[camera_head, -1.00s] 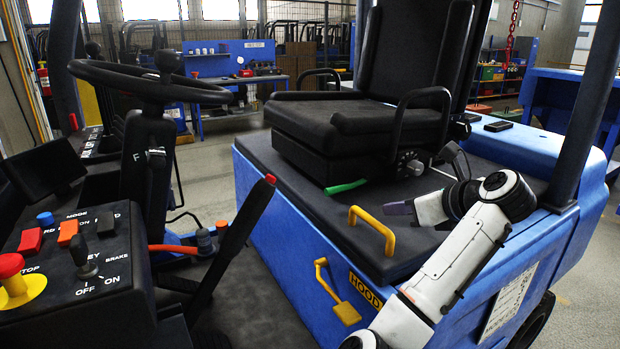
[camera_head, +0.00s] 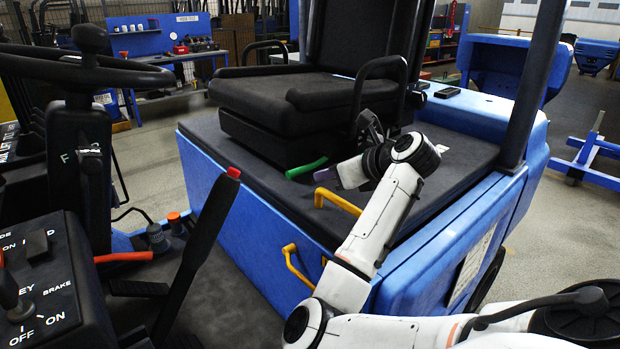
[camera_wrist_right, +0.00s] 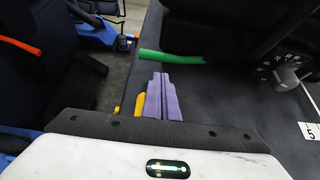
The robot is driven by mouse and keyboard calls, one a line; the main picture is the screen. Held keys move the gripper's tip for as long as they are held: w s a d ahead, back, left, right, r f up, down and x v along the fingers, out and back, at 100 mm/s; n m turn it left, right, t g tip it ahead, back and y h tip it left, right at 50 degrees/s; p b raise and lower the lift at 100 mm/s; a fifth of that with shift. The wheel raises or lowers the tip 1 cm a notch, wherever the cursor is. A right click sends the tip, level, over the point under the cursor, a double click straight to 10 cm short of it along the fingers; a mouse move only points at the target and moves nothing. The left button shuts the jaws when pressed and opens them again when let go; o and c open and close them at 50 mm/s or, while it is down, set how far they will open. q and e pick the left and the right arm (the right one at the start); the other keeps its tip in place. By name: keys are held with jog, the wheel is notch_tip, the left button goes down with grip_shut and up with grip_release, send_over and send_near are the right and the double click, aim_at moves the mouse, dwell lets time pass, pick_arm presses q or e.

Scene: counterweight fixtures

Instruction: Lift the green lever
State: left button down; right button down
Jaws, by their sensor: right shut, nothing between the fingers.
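The green lever (camera_head: 306,168) sticks out from under the front of the seat, just above the dark deck, in the head view. It also shows in the wrist view (camera_wrist_right: 172,57), lying nearly level just beyond my fingertips. My right gripper (camera_head: 321,174) is close to the lever, on its right in the head view. Its purple fingers (camera_wrist_right: 161,76) are pressed together and empty, pointing at the lever with a small gap in the picture. I cannot tell their height relative to the lever. My left gripper is out of view.
The black seat (camera_head: 290,100) with its armrest stands behind the lever. A yellow handle (camera_head: 338,201) rises from the deck near my gripper, and another (camera_head: 295,265) is on the blue side. A red-tipped black lever (camera_head: 205,250) and the steering wheel (camera_head: 75,70) stand left.

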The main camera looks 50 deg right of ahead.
jog(key=x, duration=0.6)
jog(key=shift+w+f, duration=0.1)
jog(key=shift+w, duration=0.15)
jog(key=shift+w, duration=0.1)
